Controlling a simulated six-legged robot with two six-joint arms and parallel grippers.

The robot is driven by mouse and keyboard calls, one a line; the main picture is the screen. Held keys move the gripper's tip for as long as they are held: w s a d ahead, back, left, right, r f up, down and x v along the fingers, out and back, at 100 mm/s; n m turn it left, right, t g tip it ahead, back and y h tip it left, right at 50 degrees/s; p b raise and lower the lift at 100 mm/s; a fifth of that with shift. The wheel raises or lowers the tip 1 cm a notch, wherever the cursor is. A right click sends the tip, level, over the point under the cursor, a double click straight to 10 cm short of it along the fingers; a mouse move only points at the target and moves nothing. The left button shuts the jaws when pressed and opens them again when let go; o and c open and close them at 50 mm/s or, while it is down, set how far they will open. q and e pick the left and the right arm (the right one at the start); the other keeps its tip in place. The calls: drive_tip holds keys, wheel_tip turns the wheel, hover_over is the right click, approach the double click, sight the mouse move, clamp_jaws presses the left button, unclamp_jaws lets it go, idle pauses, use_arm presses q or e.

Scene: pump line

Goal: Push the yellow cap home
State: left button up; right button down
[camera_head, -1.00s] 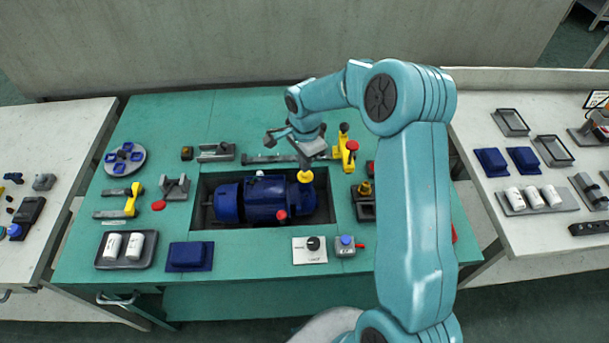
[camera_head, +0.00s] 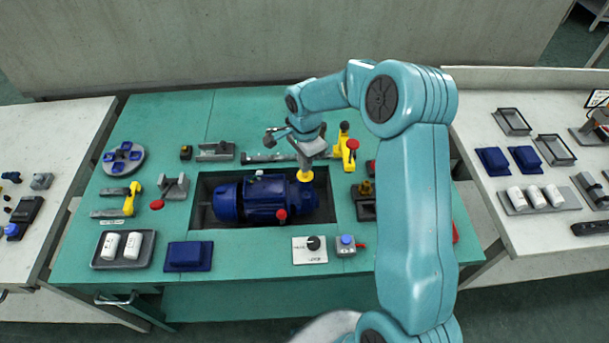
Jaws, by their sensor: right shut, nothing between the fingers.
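The yellow cap (camera_head: 305,176) sits at the right end of the blue pump motor (camera_head: 255,199), which lies in a dark recess in the green table. My right gripper (camera_head: 306,166) points down over the cap, with its fingertips at the cap's top. The fingers are shut and hold nothing. Whether they press on the cap or hover just above it is hard to tell. The underside of the cap is hidden. My left gripper is not in view.
A yellow-handled tool with a red end (camera_head: 351,150) stands close right of the gripper. A white dial box (camera_head: 310,250) and a grey box with a blue button (camera_head: 346,245) lie in front of the recess. A tray (camera_head: 148,260) holds white cylinders.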

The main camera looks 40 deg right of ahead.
drive_tip(key=shift+f+b, duration=0.65)
drive_tip(key=shift+f, duration=0.1)
drive_tip(key=shift+r, duration=0.1)
idle(0.6)
drive_tip(key=shift+r+p, duration=2.1)
drive_tip(key=shift+r, duration=1.4)
drive_tip(key=shift+s+a+f, duration=0.1)
